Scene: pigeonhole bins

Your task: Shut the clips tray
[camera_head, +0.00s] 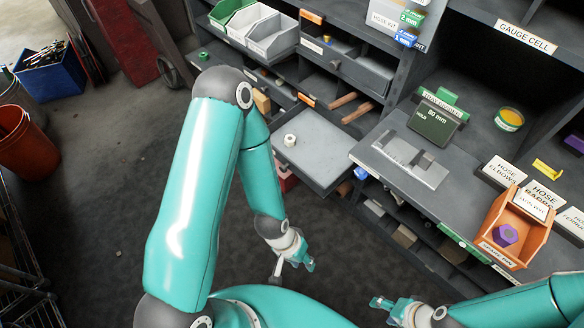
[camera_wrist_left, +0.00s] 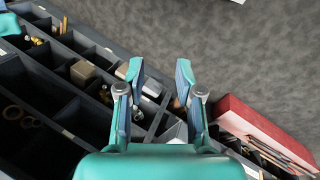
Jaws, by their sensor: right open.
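A light grey tray (camera_head: 318,158) sticks out of the pigeonhole unit in the head view, with a white nut-like piece (camera_head: 291,140) lying on it. I cannot read a clips label on it. My left gripper (camera_head: 296,262) is below and in front of this tray, apart from it, pointing down and to the right. In the left wrist view the left gripper (camera_wrist_left: 160,75) has its fingers spread and nothing between them. My right gripper (camera_head: 386,306) is open and empty near the bottom edge, over the floor in front of the unit.
Lower pigeonholes (camera_wrist_left: 80,70) hold small parts. A red box (camera_wrist_left: 262,128) shows at the right of the wrist view. Open floor (camera_head: 110,190) lies left.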

